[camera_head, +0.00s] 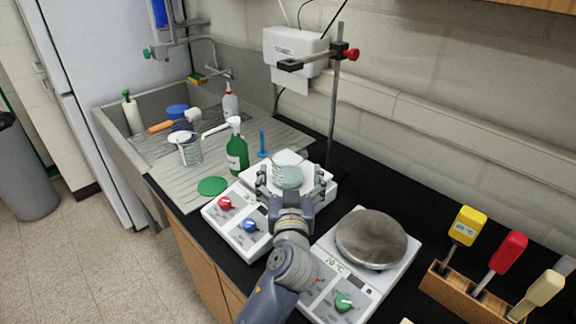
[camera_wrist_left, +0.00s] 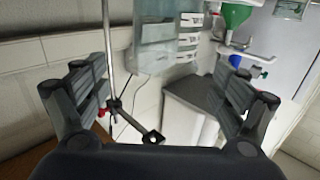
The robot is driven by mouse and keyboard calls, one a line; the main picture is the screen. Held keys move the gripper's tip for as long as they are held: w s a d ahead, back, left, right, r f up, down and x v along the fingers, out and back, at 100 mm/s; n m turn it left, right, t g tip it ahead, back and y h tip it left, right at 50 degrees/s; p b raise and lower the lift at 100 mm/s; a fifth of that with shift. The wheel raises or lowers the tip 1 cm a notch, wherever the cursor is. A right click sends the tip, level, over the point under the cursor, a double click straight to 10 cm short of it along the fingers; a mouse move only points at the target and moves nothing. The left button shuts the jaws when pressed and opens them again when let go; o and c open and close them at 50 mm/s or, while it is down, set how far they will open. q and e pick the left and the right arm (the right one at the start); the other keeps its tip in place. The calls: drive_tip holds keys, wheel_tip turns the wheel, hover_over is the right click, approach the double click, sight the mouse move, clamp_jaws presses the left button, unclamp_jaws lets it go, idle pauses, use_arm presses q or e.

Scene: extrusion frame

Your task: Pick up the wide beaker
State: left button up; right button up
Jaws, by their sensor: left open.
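A clear, squat glass beaker (camera_head: 288,163) stands upright on the white hotplate (camera_head: 236,238) at the middle of the counter. In the left wrist view a see-through beaker wall (camera_wrist_left: 158,48) shows at the top middle, between the fingers. My left gripper (camera_head: 289,182) is open, with one finger on each side of the beaker; the gap between the fingers also shows in the wrist view (camera_wrist_left: 165,90). I cannot tell if either finger touches the glass. Another glass beaker (camera_head: 190,151) stands at the sink on the left. My right gripper is not in view.
A stand rod (camera_head: 333,115) with a clamp rises behind the hotplate. A green bottle (camera_head: 237,150) stands to its left. A second hotplate with a round metal top (camera_head: 371,238) is close on the right, then a wooden rack (camera_head: 463,297) with coloured-handled tools.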

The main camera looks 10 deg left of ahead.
sight(289, 169)
use_arm(q)
drive_tip(key=shift+x, duration=1.15)
drive_tip(key=shift+w+a+r+p, duration=0.1)
drive_tip(key=shift+w+a+p, duration=0.2)
drive_tip(key=shift+w+p, duration=0.4)
drive_tip(key=p+x, duration=0.1)
drive_tip(key=x, duration=0.2)
drive_tip(key=shift+a+f+p, duration=0.2)
drive_tip(key=shift+p, duration=0.1)
drive_tip(key=shift+w+a+f, duration=0.1)
drive_tip(key=shift+w, duration=0.4)
drive_tip(key=c, duration=0.9)
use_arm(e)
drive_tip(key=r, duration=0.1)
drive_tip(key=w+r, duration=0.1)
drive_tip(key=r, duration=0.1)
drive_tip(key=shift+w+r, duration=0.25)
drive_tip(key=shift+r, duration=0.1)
use_arm(q)
drive_tip(key=shift+c, duration=0.7)
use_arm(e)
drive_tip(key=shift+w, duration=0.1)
